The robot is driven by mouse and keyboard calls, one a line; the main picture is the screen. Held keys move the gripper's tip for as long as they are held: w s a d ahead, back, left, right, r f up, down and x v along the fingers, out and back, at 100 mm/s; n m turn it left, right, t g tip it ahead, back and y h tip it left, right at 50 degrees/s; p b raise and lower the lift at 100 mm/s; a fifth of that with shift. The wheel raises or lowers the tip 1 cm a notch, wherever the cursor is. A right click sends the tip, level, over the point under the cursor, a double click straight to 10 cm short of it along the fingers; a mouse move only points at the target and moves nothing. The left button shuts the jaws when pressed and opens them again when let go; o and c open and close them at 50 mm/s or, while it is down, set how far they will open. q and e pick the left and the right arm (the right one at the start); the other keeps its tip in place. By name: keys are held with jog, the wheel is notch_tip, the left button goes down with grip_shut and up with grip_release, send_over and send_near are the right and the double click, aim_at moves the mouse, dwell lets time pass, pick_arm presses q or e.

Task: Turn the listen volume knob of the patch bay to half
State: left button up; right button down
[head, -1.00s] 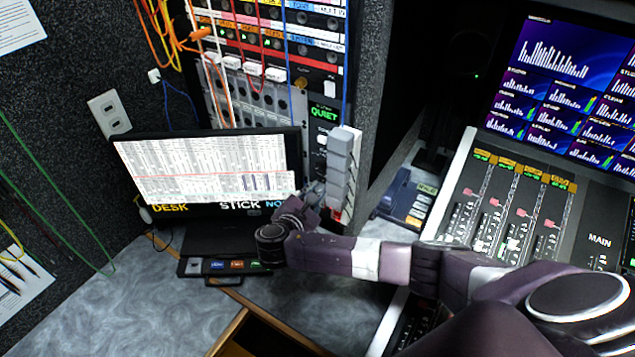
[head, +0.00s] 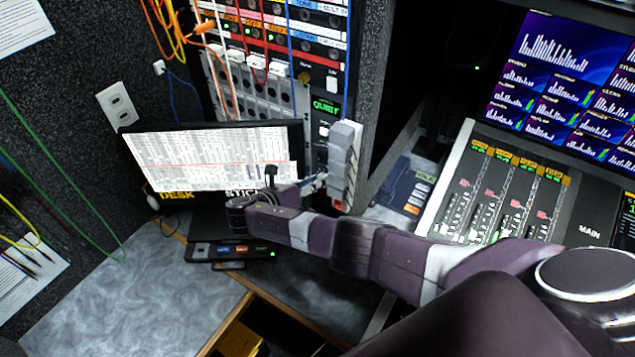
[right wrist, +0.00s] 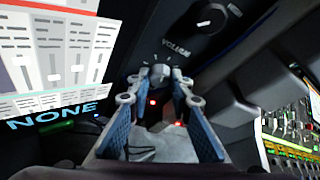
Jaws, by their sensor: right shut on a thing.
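The patch bay (head: 285,48) stands at the back in the head view, with cables plugged into its rows. A dark panel with a green QUIET display is at its lower right. In the right wrist view a small dark knob (right wrist: 161,60) sits beside VOLUME lettering. My right gripper (right wrist: 161,74) has its fingertips together around this knob and is shut on it. My left gripper is out of view.
Another knob (right wrist: 210,19) with a white mark is just above. A monitor (head: 212,157) stands left of my right gripper, and the grey block stack (head: 343,152) stands close on its right. The mixing desk (head: 478,215) is further right. Orange, red and blue cables hang above.

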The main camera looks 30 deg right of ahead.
jog(key=shift+w+a+f+n+g+h+b, duration=0.15)
jog(key=shift+n+g+h+b, duration=0.4)
jog(key=shift+n+b, duration=0.85)
jog(key=shift+s+d+f+n+g+h+b, duration=0.1)
jog(key=shift+n+g+h+b, duration=0.25)
jog(key=shift+n+h+b, duration=0.95)
jog(key=shift+a+m+y+b, duration=0.1)
jog(key=shift+m+y+b, duration=0.2)
jog(key=shift+y+b, duration=0.3)
jog(key=c, duration=1.7)
grip_release()
jog(key=shift+w+r, duration=0.1)
jog(key=shift+c, duration=0.2)
